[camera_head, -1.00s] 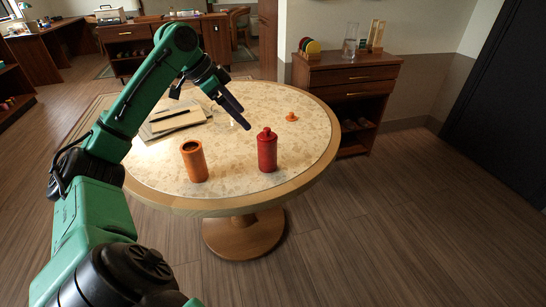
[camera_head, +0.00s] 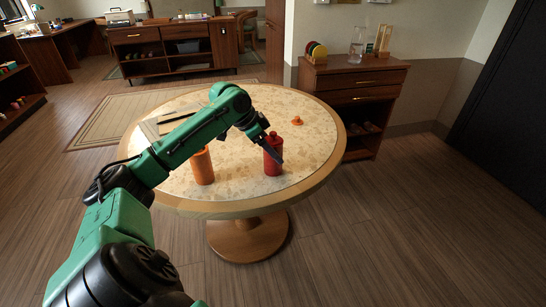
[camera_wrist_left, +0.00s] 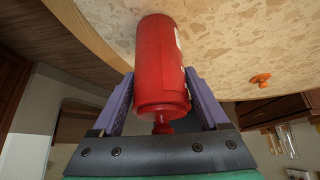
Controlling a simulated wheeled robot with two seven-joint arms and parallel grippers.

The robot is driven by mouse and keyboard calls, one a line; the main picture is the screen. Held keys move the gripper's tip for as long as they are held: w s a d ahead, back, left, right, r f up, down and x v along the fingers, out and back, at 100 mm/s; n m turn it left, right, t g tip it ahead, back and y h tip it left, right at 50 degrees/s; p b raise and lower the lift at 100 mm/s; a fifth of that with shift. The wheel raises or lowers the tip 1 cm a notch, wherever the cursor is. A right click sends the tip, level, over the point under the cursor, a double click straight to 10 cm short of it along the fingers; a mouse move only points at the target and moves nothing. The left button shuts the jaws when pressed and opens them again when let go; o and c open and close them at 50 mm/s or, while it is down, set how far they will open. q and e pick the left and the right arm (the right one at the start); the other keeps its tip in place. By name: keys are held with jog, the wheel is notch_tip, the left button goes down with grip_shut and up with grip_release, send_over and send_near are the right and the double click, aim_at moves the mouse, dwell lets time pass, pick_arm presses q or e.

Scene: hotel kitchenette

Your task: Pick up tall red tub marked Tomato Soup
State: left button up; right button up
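The tall red tub (camera_head: 272,158) stands upright on the round table, toward its front right. In the left wrist view the red tub (camera_wrist_left: 160,60) lies between the two purple fingers, its knobbed lid toward the palm. A strip of white label shows at its right edge, too little to read. My left gripper (camera_head: 273,150) reaches down over the tub from the left and hides part of it. In the wrist view my left gripper (camera_wrist_left: 160,85) looks open, one finger on each side of the tub; contact is not clear. My right gripper is not in view.
An orange container (camera_head: 203,168) stands left of the red tub, partly behind my arm. A small orange lid (camera_head: 297,120) lies behind it on the round table (camera_head: 240,185). A notebook and pen lie at the back left. A wooden cabinet (camera_head: 350,77) stands behind.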

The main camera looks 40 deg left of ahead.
pick_arm(q)
grip_shut()
